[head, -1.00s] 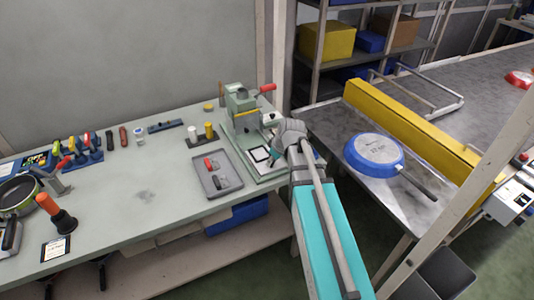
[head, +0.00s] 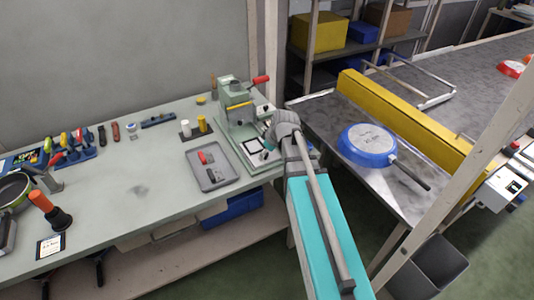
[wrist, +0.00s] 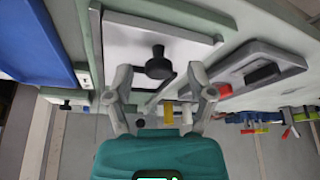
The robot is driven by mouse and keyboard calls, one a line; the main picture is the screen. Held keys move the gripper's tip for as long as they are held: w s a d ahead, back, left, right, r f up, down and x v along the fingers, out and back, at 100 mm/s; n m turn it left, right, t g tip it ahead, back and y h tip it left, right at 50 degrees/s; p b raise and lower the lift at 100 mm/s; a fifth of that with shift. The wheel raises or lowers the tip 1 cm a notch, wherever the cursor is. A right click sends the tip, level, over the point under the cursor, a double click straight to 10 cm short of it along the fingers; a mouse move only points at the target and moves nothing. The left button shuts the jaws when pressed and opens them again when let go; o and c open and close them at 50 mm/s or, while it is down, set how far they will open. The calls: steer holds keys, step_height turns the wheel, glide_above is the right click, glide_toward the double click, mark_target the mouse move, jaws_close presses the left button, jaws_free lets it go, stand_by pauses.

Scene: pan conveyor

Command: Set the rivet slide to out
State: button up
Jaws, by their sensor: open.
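The green rivet press (head: 235,98) with a red-handled lever stands at the right end of the workbench. What looks like its slide, a pale plate (head: 256,146) with a dark frame, lies at its base. In the wrist view a plate (wrist: 150,40) carries a black knob (wrist: 158,66), and this seems to be the slide. My gripper (wrist: 160,78) is open, its fingers on either side of the knob in the picture. I cannot tell whether they touch it. In the head view my wrist covers part of the press base, and my gripper (head: 268,150) is mostly hidden.
A grey tray (head: 222,183) with a red-marked part lies left of the press. White and yellow cylinders (head: 193,127) stand behind it. At right, a blue pan (head: 367,144) lies on the conveyor beside a yellow guard (head: 405,110). The bench's middle is clear.

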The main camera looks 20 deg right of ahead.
steer(key=w+a, duration=0.1)
steer(key=w, duration=0.8)
steer(key=w+a, duration=0.1)
steer(key=w, duration=0.3)
steer(key=shift+w+a, duration=0.15)
steer(key=shift+a, duration=0.15)
steer(key=shift+w+r, duration=0.2)
steer(key=shift+r, duration=0.05)
steer(key=shift+p+v, duration=0.95)
steer(key=shift+p, duration=0.15)
steer(key=p+v, duration=1)
steer(key=v, duration=0.1)
steer(key=shift+s+r+p, duration=0.15)
steer(key=shift+s+p, duration=0.15)
steer(key=shift+d, duration=0.15)
steer(key=shift+s, duration=0.1)
steer(key=s+a+m+g+h, duration=0.1)
steer(key=s+a+m, duration=0.1)
steer(key=s, duration=0.9)
steer(key=s+a+f+m+g+h, duration=0.1)
steer(key=s+a+m+g, duration=0.1)
steer(key=s, duration=1)
steer(key=a+m, duration=0.1)
steer(key=m, duration=0.1)
steer(key=shift+s+f+m+g, duration=0.2)
steer(key=shift+m+g, duration=0.1)
steer(key=shift+m, duration=0.1)
